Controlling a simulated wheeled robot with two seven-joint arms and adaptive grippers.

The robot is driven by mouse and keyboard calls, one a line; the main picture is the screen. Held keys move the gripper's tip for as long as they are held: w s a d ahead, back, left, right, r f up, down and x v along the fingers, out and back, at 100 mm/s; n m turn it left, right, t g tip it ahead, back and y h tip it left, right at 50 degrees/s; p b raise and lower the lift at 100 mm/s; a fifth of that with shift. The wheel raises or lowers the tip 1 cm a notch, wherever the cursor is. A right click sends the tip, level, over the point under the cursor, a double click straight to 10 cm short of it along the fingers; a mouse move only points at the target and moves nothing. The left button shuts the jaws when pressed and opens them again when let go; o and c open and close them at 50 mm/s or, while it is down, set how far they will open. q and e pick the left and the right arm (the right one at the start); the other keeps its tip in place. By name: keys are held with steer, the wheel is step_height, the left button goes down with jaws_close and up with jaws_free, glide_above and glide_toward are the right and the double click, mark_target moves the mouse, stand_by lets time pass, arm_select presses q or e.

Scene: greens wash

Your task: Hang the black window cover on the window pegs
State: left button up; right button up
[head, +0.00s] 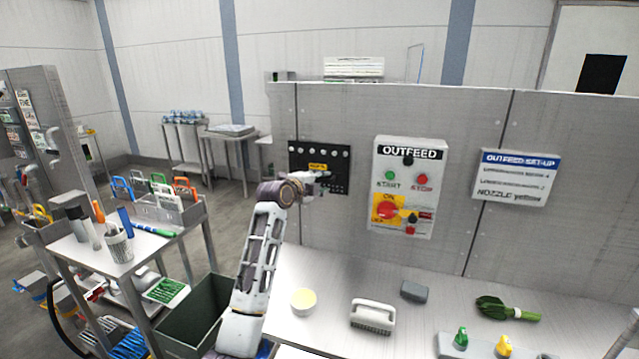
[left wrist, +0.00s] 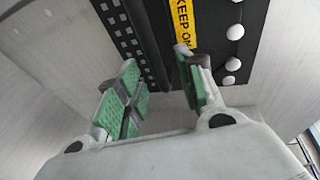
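The black window cover (head: 341,184) is a dark panel with a yellow label, upright against the grey metal wall. A row of white round pegs (head: 320,151) runs along its top edge. In the left wrist view the cover (left wrist: 212,62) shows its yellow "KEEP ON" label, several white peg heads (left wrist: 235,32) and a strip with small pale squares. My left gripper (head: 325,178) is in front of the cover. In the left wrist view its green-padded fingers (left wrist: 162,92) are apart, with a dark ridge beyond the gap. I cannot tell whether they touch the cover. My right gripper is not in view.
An OUTFEED control box (head: 409,190) is on the wall right of the cover. A green bin (head: 193,318) and a cart stand left.

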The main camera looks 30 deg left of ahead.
arm_select(q)
steer(key=shift+c, duration=1.1)
jaws_close()
steer(key=shift+s, duration=0.15)
steer(key=shift+r+p, duration=0.6)
steer(key=shift+r, duration=0.1)
steer(key=shift+r+p, duration=1.25)
steer(key=shift+r, duration=0.4)
steer(key=shift+s+d, duration=0.25)
steer(key=shift+s, duration=0.6)
stand_by(1.0)
stand_by(0.8)
